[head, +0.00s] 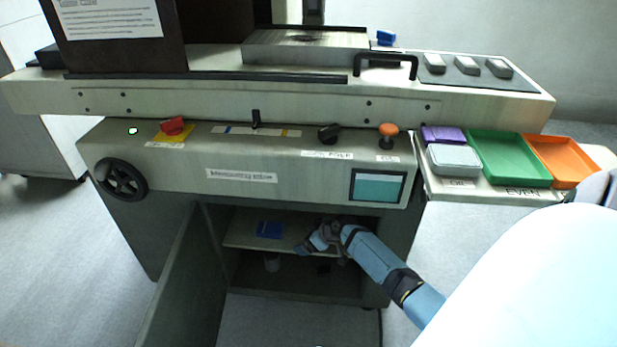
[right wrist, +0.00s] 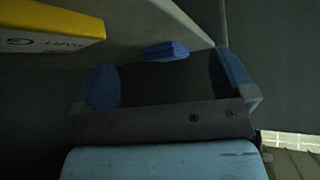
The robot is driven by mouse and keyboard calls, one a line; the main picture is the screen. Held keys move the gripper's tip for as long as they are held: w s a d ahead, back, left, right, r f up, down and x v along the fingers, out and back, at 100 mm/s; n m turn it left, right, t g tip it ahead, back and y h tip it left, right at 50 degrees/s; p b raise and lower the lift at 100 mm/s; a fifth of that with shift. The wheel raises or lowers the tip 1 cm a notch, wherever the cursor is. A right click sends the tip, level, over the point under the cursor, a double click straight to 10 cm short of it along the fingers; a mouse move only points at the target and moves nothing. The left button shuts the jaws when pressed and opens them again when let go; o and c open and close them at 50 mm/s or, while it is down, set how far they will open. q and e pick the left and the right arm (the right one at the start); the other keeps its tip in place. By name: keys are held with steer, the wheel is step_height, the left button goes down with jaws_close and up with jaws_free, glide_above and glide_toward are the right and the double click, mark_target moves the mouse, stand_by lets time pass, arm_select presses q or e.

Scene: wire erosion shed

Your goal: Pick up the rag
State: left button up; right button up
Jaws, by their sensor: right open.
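A small blue folded thing, which looks like the rag (right wrist: 166,50), lies on a pale surface in the right wrist view. It is beyond my open right gripper (right wrist: 162,64), between the directions of the two fingers and apart from them. In the head view, a flat dark blue piece (head: 269,229) lies on the shelf inside the open cabinet; it seems to be the same thing. My right gripper (head: 308,244) reaches into the cabinet just right of it, at shelf height. Nothing shows between the fingers. My left gripper is not in view.
The cabinet door (head: 183,285) stands open at left. A yellow box (right wrist: 50,27) is close at upper left in the wrist view. Another blue item (head: 386,38) lies on the machine top. Trays (head: 510,160) stand at right.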

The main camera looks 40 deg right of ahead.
mark_target(270, 227)
steer(key=shift+w+a+f+b, duration=0.1)
steer(key=shift+w+a+b, duration=0.15)
steer(key=shift+w, duration=0.3)
steer(key=w+a+b, duration=0.1)
steer(key=w, duration=0.2)
steer(key=w+a+b, duration=0.1)
steer(key=w+b, duration=0.1)
steer(key=w, duration=0.2)
steer(key=w+a+f+b, duration=0.1)
steer(key=w+b, duration=0.1)
steer(key=w, duration=0.2)
steer(key=shift+a, duration=0.25)
steer(key=shift+w+a+f+b, duration=0.15)
steer(key=shift+w+f+b, duration=0.3)
steer(key=shift+w+b, duration=0.1)
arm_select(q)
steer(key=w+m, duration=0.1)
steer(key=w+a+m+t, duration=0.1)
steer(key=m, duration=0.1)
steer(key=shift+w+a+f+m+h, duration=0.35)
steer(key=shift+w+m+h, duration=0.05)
arm_select(e)
steer(key=shift+w, duration=0.1)
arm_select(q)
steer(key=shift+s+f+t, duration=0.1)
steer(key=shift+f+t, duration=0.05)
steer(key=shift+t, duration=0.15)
arm_select(e)
steer(key=c, duration=1.1)
